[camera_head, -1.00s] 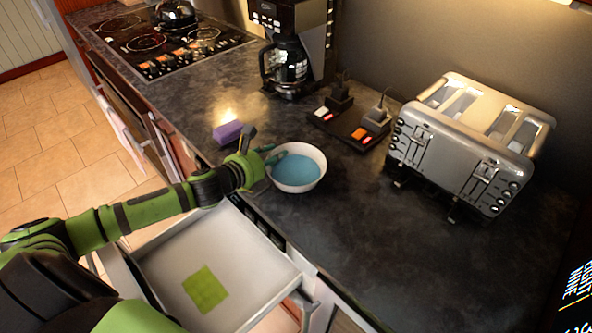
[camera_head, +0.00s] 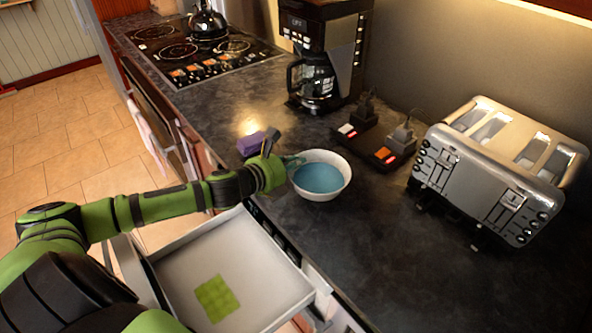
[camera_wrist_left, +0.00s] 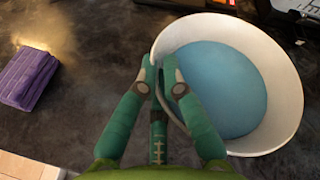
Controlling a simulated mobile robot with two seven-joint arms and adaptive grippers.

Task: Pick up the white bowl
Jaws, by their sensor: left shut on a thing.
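The white bowl (camera_head: 335,194) with a blue inside sits near the front edge of the dark counter. My left gripper (camera_head: 294,162) comes in from the left and is at the bowl's left rim. In the left wrist view, its green fingers (camera_wrist_left: 160,82) are shut on the rim of the bowl (camera_wrist_left: 283,70), one finger outside and one inside. The bowl looks upright; I cannot tell whether it is clear of the counter. My right gripper is not in view.
A purple sponge (camera_head: 257,142) lies left of the bowl. A power strip (camera_head: 372,145), a toaster (camera_head: 490,175) and a coffee maker (camera_head: 322,60) stand behind and to the right. An open drawer (camera_head: 190,252) with a green cloth (camera_head: 216,298) is below.

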